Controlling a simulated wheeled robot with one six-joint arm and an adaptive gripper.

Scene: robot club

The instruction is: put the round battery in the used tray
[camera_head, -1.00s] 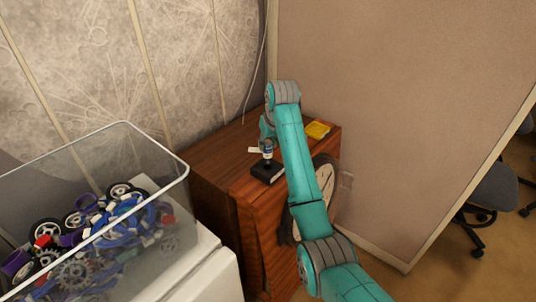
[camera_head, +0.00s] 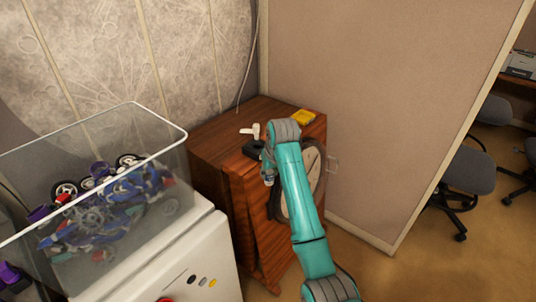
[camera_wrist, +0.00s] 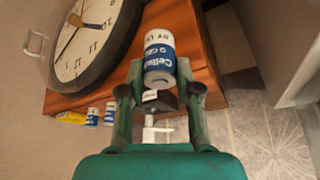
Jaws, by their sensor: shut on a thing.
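The battery projects beyond the fingertips in the wrist view. I cannot make out a tray marked as used; a yellow item (camera_head: 303,117) lies at the cabinet's back right.
The wooden cabinet top (camera_head: 226,128) bears a black block (camera_head: 254,150) and a white object (camera_head: 250,131). A large clock (camera_head: 312,172) is at the cabinet's side. A clear bin (camera_head: 95,135) of parts stands on a white unit (camera_head: 200,260) at left. Open floor (camera_head: 400,270) lies right.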

